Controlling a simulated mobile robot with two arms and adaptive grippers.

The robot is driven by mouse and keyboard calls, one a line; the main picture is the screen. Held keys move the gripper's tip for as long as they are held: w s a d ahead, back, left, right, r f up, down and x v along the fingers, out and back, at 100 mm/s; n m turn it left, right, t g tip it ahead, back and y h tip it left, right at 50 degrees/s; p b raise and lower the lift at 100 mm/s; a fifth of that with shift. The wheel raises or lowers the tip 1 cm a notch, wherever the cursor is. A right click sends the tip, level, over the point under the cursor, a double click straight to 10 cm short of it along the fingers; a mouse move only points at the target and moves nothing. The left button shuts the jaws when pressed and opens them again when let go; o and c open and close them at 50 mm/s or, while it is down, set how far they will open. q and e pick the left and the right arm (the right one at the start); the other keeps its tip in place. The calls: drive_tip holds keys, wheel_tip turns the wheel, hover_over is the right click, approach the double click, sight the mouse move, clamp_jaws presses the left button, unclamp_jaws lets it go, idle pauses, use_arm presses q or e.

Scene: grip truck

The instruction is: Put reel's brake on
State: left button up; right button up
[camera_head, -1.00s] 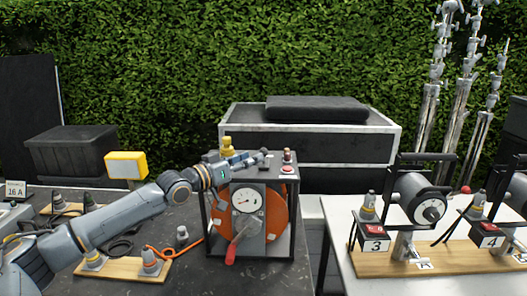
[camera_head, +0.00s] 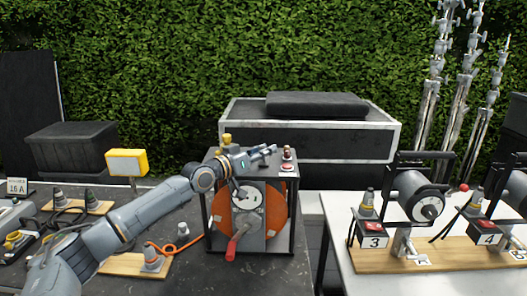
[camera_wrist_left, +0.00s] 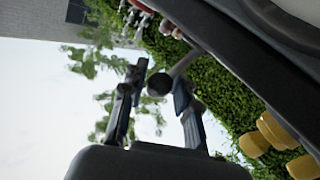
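The cable reel (camera_head: 275,213) is orange and sits in a black frame on the dark table. Its grey front panel carries a round white gauge (camera_head: 247,197) and a crank with a red handle (camera_head: 232,249). My left gripper (camera_head: 271,152) is over the top of the reel's frame. In the left wrist view, a grey lever with a dark round knob (camera_wrist_left: 159,85) reaches between its fingers (camera_wrist_left: 157,90). The fingers are apart on either side of the knob, and I see no firm grip. The gripper hides the lever's base in the head view. My right gripper is out of view.
A yellow fitting (camera_head: 227,140) and a red button (camera_head: 287,167) are on the reel's top. A yellow lamp (camera_head: 126,162) and an orange cable (camera_head: 180,248) are at the left. The white table (camera_head: 375,285) at the right holds other devices on a wooden board.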

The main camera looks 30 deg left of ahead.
use_arm(q)
clamp_jaws()
